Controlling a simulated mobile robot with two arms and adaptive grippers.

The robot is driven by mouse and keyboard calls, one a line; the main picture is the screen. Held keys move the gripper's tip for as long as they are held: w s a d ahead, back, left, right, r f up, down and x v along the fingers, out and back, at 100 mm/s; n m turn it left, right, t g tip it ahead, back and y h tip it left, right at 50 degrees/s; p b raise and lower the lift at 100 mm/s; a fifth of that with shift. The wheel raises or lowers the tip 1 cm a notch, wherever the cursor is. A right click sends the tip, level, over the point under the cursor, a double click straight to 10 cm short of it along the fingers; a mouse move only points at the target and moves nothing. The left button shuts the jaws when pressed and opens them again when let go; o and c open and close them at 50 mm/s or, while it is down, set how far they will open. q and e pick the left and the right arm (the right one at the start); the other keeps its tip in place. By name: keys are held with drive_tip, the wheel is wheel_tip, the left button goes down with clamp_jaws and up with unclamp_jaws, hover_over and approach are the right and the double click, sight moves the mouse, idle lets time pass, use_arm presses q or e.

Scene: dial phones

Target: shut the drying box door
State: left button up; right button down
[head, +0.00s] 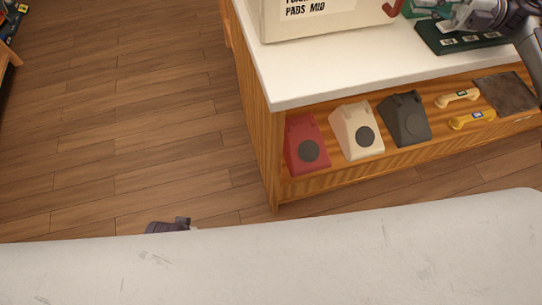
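No drying box door can be made out for certain in the head view. A cream box (335,25) with black lettering, part of which reads "PADS MID", stands on the white counter at the top, its upper part cut off. My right gripper (452,22) is at the top right, over a dark green board (462,38). Its fingers are too cut off and small to tell open from shut. A small dark grey piece (170,226) shows past the pale foreground surface; it may be my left gripper, mostly hidden.
The white counter (290,90) has a wooden shelf below with red (303,135), cream (350,120) and black (400,107) phone bodies. Wooden floor (120,120) at left is clear.

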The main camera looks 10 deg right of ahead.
idle(0.7)
drive_tip(key=d, duration=0.4)
drive_tip(key=s+d, duration=0.1)
drive_tip(key=d, duration=0.7)
drive_tip(key=shift+s, duration=0.35)
